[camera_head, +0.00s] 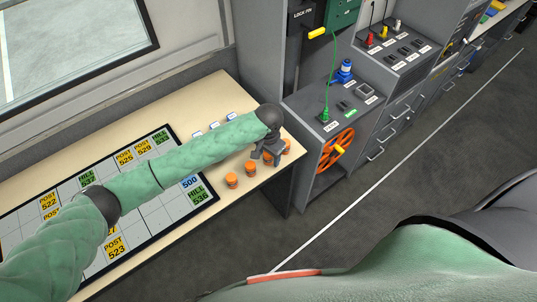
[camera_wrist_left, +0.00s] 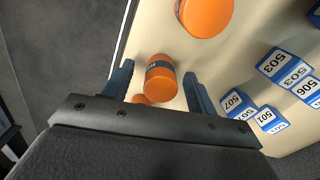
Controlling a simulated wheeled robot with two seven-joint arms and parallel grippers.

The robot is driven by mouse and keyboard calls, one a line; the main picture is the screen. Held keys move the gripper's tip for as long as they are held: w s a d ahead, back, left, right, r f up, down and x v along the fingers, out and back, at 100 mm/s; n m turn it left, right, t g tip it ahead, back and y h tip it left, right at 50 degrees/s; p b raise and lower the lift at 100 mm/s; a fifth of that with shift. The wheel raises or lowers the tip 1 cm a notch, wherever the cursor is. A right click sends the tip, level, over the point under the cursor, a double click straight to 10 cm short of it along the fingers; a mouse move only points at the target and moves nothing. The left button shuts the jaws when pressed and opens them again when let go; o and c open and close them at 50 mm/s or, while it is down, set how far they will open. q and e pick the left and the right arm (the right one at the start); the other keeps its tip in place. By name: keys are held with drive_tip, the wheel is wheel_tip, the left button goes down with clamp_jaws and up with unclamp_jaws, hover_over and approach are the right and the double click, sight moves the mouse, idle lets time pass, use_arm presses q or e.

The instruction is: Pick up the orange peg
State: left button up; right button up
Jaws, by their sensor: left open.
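Several short orange pegs with dark bands stand near the right end of the cream table. In the head view one orange peg (camera_head: 232,181) and another (camera_head: 250,168) stand in front and left of my left gripper (camera_head: 267,157). One more (camera_head: 286,146) shows just beyond its fingers. In the left wrist view the left gripper (camera_wrist_left: 158,74) is open, with an orange peg (camera_wrist_left: 160,80) between its two fingers. Whether the fingers touch it, I cannot tell. My right gripper is out of view.
The table (camera_head: 187,88) holds a dark-framed board (camera_head: 152,214) with green and yellow labelled tiles. Blue-and-white numbered blocks (camera_wrist_left: 278,63) stand close to the pegs. A grey console (camera_head: 340,95) with an orange valve wheel (camera_head: 325,158) stands right of the table edge.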

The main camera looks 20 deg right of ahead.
use_arm(q)
drive_tip(key=shift+w+f, duration=0.1)
drive_tip(key=shift+f, duration=0.3)
drive_tip(key=c, duration=1.1)
drive_tip(key=shift+r, duration=0.15)
